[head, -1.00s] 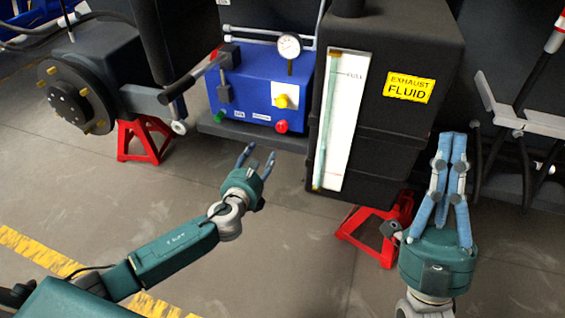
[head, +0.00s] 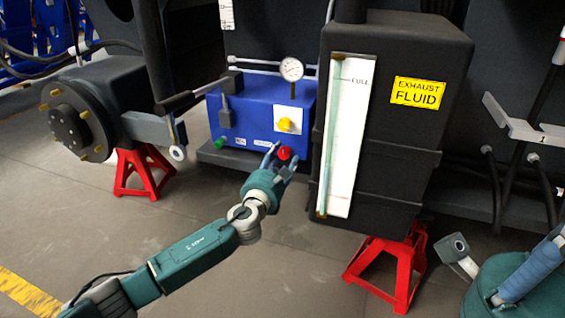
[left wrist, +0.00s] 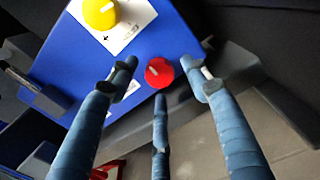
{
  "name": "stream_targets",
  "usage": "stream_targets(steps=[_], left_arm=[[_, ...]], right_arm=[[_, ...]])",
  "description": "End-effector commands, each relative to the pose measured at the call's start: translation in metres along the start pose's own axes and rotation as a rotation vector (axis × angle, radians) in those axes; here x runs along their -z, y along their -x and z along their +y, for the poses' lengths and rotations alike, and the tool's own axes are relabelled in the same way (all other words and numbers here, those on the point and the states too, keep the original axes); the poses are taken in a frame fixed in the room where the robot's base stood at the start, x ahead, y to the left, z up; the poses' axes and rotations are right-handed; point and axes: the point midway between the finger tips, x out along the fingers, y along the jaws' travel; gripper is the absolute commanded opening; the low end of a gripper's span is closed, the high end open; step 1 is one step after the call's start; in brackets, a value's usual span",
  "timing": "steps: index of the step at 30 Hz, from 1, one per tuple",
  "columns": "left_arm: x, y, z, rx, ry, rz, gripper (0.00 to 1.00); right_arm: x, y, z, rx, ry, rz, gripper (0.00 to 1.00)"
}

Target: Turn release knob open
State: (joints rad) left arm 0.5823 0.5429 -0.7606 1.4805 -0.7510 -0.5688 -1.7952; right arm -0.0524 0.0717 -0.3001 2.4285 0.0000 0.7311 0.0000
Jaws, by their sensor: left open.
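The blue box (head: 255,112) carries a red knob (head: 285,153) low on its front right, a yellow knob (head: 286,124) on a white plate, and a green knob (head: 219,144) at the lower left. Its labels are too small to read, so I cannot tell which is named release. My left gripper (head: 282,159) is open at the red knob. In the left wrist view the red knob (left wrist: 159,72) appears between the spread fingertips, with no clear contact; the yellow knob (left wrist: 99,13) is above. My right gripper (head: 520,280) is partly cut off at the lower right.
A gauge (head: 291,69) and a black lever (head: 196,95) are on the box. The black exhaust fluid tank (head: 400,140) stands close on the right. Red stands (head: 390,268) are under the chassis. The floor in front is clear.

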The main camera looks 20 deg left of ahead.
Motion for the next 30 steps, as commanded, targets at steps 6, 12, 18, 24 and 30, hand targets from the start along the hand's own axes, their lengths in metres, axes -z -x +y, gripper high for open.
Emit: stream_targets(steps=[6, 12, 18, 24, 30], left_arm=[[0.0003, -0.0125, -0.0006, 0.001, 0.002, 0.0, 0.48], [-0.0001, -0.0127, -0.0004, 0.001, 0.002, 0.001, 0.48], [0.0, -0.0125, -0.0001, 0.001, 0.002, 0.001, 0.14], [0.0002, -0.0124, -0.0001, 0.001, 0.003, 0.001, 0.03], [-0.0002, -0.0123, -0.0001, 0.0, 0.042, 0.003, 0.03]], right_arm=[[0.0012, -0.0026, -0.0009, 0.007, 0.002, 0.017, 0.0], [0.0011, -0.0032, -0.0009, 0.007, 0.002, 0.016, 0.0], [0.0011, -0.0032, -0.001, 0.007, 0.002, 0.016, 0.0], [0.0011, -0.0034, -0.0011, 0.007, 0.002, 0.016, 0.0], [0.0018, -0.0054, -0.0009, 0.007, 0.002, 0.018, 0.0]])
